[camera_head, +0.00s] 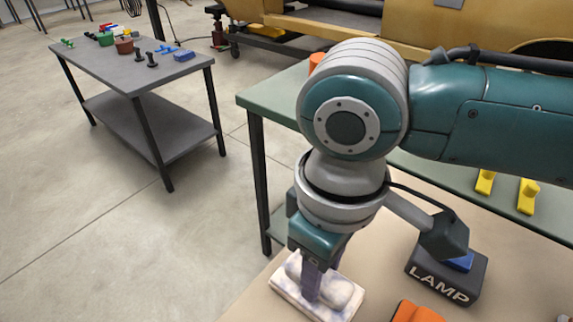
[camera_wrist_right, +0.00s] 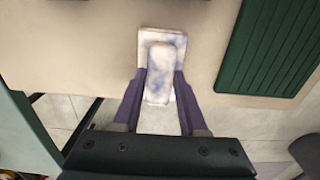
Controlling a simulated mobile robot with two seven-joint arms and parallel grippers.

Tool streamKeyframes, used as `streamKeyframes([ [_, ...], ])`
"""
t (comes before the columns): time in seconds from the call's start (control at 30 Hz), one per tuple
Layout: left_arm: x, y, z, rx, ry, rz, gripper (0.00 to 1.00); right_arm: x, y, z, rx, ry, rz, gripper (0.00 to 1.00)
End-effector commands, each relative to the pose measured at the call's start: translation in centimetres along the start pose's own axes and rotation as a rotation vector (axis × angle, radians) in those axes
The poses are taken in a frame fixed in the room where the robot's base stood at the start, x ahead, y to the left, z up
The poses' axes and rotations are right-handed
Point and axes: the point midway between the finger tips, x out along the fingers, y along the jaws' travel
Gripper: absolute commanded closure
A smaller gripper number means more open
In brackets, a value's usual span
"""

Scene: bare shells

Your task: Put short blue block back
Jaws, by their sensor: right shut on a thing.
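My right gripper (camera_head: 312,290) points down at the near edge of the beige surface. In the right wrist view its purple fingers (camera_wrist_right: 160,80) are shut on the sides of a pale, blue-smudged block (camera_wrist_right: 158,70). This block (camera_head: 337,291) sits at a wider marbled base (camera_head: 330,316); the base also shows in the right wrist view (camera_wrist_right: 176,42). I cannot tell whether block and base are separate. A finger hides part of the block in the head view. A plain blue piece (camera_head: 461,262) shows on the dark LAMP block (camera_head: 468,288). My left gripper is not in view.
Two yellow pieces (camera_head: 527,196) lie on the green bench (camera_head: 262,98). An orange object (camera_head: 415,313) is right of the marbled base. A dark green ribbed pad (camera_wrist_right: 270,45) shows in the wrist view. A grey table (camera_head: 125,70) with small objects stands back left; floor between is clear.

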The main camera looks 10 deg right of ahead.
Motion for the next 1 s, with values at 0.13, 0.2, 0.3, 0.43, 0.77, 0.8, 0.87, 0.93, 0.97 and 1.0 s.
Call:
streamKeyframes([
  [0.13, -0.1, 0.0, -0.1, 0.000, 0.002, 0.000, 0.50, -0.1, 0.0, 0.0, 0.000, 0.001, -0.001, 1.00],
  [0.2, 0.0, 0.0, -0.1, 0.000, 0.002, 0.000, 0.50, 0.0, 0.0, 0.0, 0.000, 0.000, -0.001, 1.00],
  [0.3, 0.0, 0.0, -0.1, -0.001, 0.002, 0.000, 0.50, 0.2, 0.0, 0.0, 0.000, 0.000, -0.001, 0.56],
  [0.43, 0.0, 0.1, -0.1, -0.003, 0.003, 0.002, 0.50, 0.2, 0.0, 0.0, 0.000, 0.000, -0.001, 0.41],
  [0.77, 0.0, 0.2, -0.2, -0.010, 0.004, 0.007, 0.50, 0.2, 0.0, 0.0, 0.000, 0.000, -0.001, 0.28],
  [0.8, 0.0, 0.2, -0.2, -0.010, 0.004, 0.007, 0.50, 0.1, 0.0, 0.0, 0.000, 0.000, -0.001, 0.28],
  [0.87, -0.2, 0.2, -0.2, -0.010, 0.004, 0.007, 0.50, -0.3, 0.0, 0.0, 0.000, 0.002, 0.000, 0.28],
  [0.93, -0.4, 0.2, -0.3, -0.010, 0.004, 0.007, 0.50, -1.1, 0.0, -0.1, 0.000, 0.002, -0.001, 0.28],
  [0.97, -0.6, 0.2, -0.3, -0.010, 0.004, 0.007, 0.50, -1.6, 0.0, -0.1, 0.000, 0.003, -0.002, 0.28],
  [1.0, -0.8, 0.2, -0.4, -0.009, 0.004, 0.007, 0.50, -2.4, 0.0, -0.1, -0.001, 0.004, -0.002, 0.28],
])
